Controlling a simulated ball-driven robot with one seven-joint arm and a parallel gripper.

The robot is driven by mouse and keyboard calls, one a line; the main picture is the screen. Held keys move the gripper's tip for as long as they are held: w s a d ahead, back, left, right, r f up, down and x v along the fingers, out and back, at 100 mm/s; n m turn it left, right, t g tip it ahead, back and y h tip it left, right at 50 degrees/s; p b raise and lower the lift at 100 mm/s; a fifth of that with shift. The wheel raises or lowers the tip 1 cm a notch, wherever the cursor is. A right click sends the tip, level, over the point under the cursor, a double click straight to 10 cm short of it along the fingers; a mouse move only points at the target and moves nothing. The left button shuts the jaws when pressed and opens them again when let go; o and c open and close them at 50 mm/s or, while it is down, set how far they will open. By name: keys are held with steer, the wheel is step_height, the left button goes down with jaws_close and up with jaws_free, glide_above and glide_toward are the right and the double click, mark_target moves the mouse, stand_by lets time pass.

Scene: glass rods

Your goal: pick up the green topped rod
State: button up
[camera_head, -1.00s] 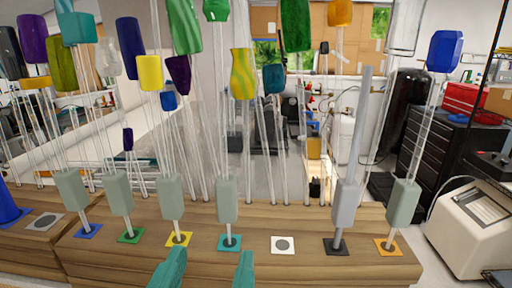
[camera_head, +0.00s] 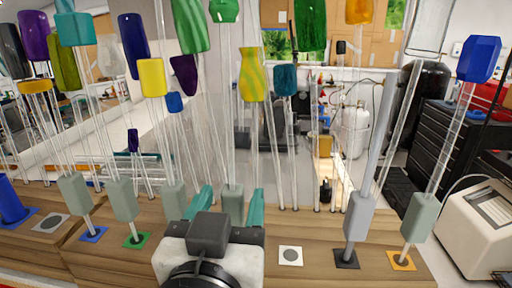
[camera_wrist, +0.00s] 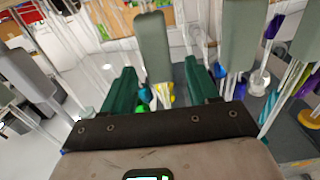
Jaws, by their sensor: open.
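Several rods have green tops: a bright green one (camera_head: 223,10) cut by the top edge of the head view, a striped green one (camera_head: 190,25) and a dark green one (camera_head: 311,25). Which one the task means I cannot tell. My gripper (camera_head: 228,205) is open, with teal fingers pointing at the row of front rods. A grey-green block (camera_head: 232,198) on a front rod shows between the fingertips in the head view. A grey-green block (camera_wrist: 153,45) also shows between the fingers in the wrist view, apart from both. My gripper hides the rod bases behind it.
Another grey-green block (camera_head: 174,197) stands close left of my gripper. A grey block (camera_head: 358,215) and another grey-green block (camera_head: 420,217) stand to the right. Clear rods crowd behind. The wooden bench (camera_head: 310,270) is bare around an empty white square (camera_head: 290,256).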

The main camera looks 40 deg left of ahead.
steer(key=shift+x, duration=0.85)
jaws_close()
